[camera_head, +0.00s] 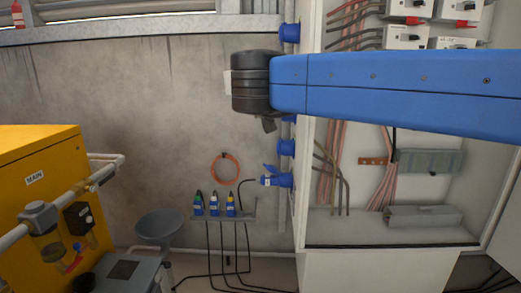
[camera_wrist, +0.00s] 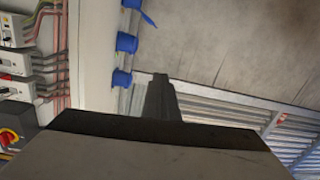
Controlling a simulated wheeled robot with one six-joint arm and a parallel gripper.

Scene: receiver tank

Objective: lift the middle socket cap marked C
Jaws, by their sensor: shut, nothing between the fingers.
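Blue sockets line the cabinet's left side. In the head view, one socket (camera_head: 289,33) is near the top, another (camera_head: 286,147) is below my arm, and the lowest (camera_head: 275,180) has a flap sticking up. One between is mostly hidden by my arm. The wrist view shows a flapped socket at the top edge (camera_wrist: 133,4), a socket below it (camera_wrist: 126,42) and another (camera_wrist: 121,78) close left of my fingertips. No letter C is readable, so I cannot tell which is the middle cap. My gripper (camera_wrist: 160,77) is shut and empty, apart from the sockets; it also shows under my wrist (camera_head: 269,125).
The open cabinet (camera_head: 312,225) holds wires and breakers on the right. A small rack (camera_head: 225,215) with several connectors and hanging cables is below the sockets. A yellow MAIN unit (camera_head: 38,205) stands at left. The wall left of my wrist is clear.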

